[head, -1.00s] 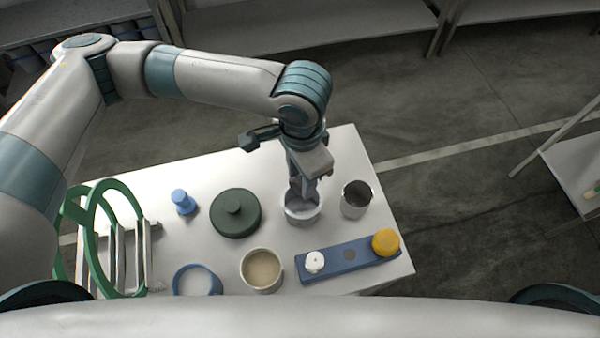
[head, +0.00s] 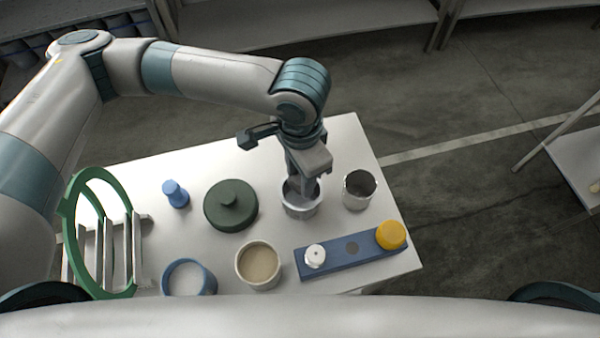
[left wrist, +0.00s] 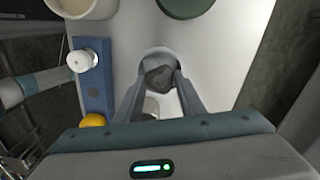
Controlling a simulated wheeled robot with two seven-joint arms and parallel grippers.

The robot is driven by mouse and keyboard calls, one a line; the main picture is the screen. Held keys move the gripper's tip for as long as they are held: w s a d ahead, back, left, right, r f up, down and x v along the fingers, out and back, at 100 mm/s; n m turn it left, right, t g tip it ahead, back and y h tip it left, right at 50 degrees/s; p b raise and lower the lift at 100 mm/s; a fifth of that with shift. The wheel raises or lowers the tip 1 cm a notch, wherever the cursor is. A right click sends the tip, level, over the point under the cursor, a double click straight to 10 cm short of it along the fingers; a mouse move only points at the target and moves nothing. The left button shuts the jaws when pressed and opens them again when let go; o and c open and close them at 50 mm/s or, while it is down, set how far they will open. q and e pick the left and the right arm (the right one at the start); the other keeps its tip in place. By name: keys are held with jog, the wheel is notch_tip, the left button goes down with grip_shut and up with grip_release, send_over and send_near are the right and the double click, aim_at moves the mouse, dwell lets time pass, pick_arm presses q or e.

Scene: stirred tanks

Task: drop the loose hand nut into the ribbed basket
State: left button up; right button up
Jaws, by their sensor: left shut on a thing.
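My left gripper (head: 301,190) points down at the mouth of a pale grey cup (head: 299,211), with its fingertips at or inside the rim. In the left wrist view, the gripper (left wrist: 158,82) is shut on a dark grey, lobed piece (left wrist: 158,77), which looks like the hand nut. The cup's pale rim (left wrist: 157,51) shows behind that piece. The fingers hide most of the piece in the head view. I cannot tell surely which vessel is the ribbed basket, as no ribs show clearly. My right gripper is not in view.
A steel cup (head: 358,190) stands close right of the grey cup. A blue strip (head: 332,261) carries a white knob (head: 315,256) and a yellow cap (head: 391,235). A green lid (head: 231,206), beige cup (head: 258,267), blue cup (head: 189,279), blue knob (head: 175,194) and green-ringed rack (head: 76,225) stand left.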

pick_arm(q)
jog(key=shift+f, duration=0.25)
jog(key=o, duration=1.1)
jog(key=shift+r, duration=0.15)
notch_tip(320, 180, up, 17)
jog(key=b, duration=0.3)
jog(key=shift+r, duration=0.1)
